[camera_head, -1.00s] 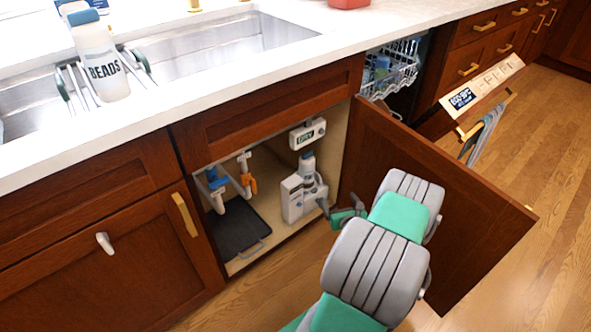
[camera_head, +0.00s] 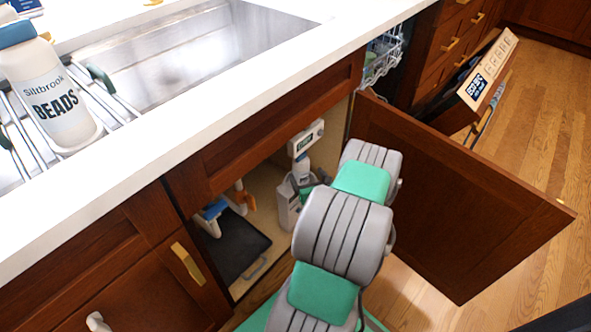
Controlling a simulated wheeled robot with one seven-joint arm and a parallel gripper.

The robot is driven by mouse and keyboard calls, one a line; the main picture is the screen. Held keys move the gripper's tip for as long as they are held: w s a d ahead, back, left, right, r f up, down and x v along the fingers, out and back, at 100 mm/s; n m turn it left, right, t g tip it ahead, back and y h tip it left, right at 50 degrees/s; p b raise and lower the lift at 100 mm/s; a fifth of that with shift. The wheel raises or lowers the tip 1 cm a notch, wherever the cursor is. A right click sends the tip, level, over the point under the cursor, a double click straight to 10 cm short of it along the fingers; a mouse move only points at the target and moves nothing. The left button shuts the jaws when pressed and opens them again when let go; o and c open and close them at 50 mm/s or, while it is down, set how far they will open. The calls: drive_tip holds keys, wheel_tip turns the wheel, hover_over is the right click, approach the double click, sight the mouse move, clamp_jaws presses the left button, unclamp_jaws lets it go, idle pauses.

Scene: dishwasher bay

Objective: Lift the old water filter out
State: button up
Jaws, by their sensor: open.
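The old water filter appears to be the white upright cartridge (camera_head: 302,168) standing in a white housing (camera_head: 287,207) inside the open cabinet under the sink. My gripper (camera_head: 306,188) is in the cabinet opening, at the cartridge and housing. It is open, but mostly hidden behind my grey and green arm, so its fingertips are hard to make out. I cannot tell whether it touches the cartridge.
A small white box with a display (camera_head: 306,138) hangs above the cartridge. The open cabinet door (camera_head: 460,205) stands close right of my arm.

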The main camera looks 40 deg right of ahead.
sight(304, 166)
drive_tip(key=b+x, duration=0.3)
drive_tip(key=x, duration=0.4)
drive_tip(key=shift+w+d, duration=0.25)
drive_tip(key=shift+d, duration=0.05)
drive_tip(key=shift+r, duration=0.1)
drive_tip(key=shift+c, duration=0.3)
clamp_jaws()
drive_tip(key=shift+r, duration=0.1)
